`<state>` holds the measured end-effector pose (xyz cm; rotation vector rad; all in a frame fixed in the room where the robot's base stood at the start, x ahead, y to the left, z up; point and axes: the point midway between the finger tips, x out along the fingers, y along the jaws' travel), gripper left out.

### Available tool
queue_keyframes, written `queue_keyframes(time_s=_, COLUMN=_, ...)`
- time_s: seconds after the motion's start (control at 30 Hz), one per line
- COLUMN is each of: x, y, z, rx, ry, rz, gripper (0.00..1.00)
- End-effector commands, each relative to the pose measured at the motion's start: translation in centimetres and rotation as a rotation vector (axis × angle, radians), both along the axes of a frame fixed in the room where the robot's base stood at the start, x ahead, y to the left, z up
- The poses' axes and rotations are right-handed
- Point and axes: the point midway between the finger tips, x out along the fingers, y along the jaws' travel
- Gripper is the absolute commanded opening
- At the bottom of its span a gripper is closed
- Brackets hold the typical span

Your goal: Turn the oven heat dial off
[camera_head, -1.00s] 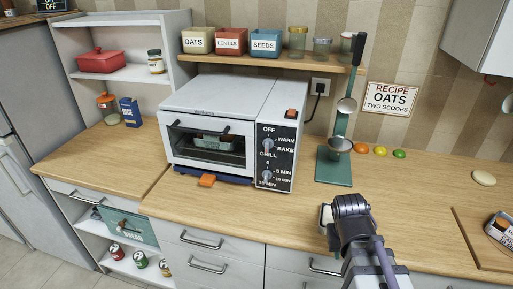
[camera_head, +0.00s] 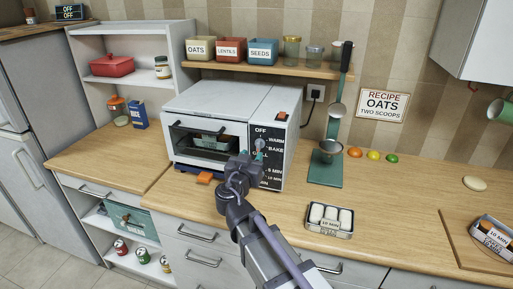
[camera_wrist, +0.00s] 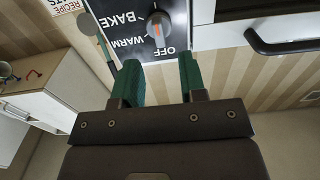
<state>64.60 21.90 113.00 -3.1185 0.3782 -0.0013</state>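The oven heat dial is the round grey upper knob on the toaster oven's (camera_head: 217,97) black panel, with OFF, WARM, BAKE and GRILL around it. In the wrist view the dial (camera_wrist: 158,24) shows an orange mark; exactly which label it points at I cannot tell. My gripper (camera_head: 252,156) is in front of the panel, its teal fingertips at the dial and hiding part of it and the lower dial. In the wrist view my gripper (camera_wrist: 160,72) is open, its fingers on either side below the dial, with a visible gap between them.
The oven door handle (camera_wrist: 284,38) is close to my gripper in the wrist view. A tray (camera_head: 330,221) sits at the counter's front.

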Motion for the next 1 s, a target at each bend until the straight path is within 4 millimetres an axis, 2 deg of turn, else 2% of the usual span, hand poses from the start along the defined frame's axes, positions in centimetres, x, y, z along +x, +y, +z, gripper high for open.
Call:
queue_keyframes(time_s=0.03, x=1.6, y=-0.2, z=0.0, rx=0.0, ry=0.0, rz=-0.003, gripper=0.38)
queue_keyframes(time_s=0.1, x=3.2, y=-0.6, z=0.0, rx=0.0, ry=0.0, rz=-0.003, gripper=0.38)
queue_keyframes(time_s=0.3, x=6.0, y=-1.5, z=0.0, rx=-0.001, ry=0.001, rz=-0.001, gripper=0.38)
queue_keyframes(time_s=0.6, x=6.3, y=-1.6, z=0.0, rx=-0.001, ry=0.001, rz=-0.001, gripper=0.37)
queue_keyframes(time_s=0.9, x=6.3, y=-1.6, z=0.0, rx=-0.001, ry=0.001, rz=-0.001, gripper=0.1)
queue_keyframes(time_s=1.0, x=6.3, y=-1.6, z=0.0, rx=-0.003, ry=0.002, rz=-0.001, gripper=0.1)
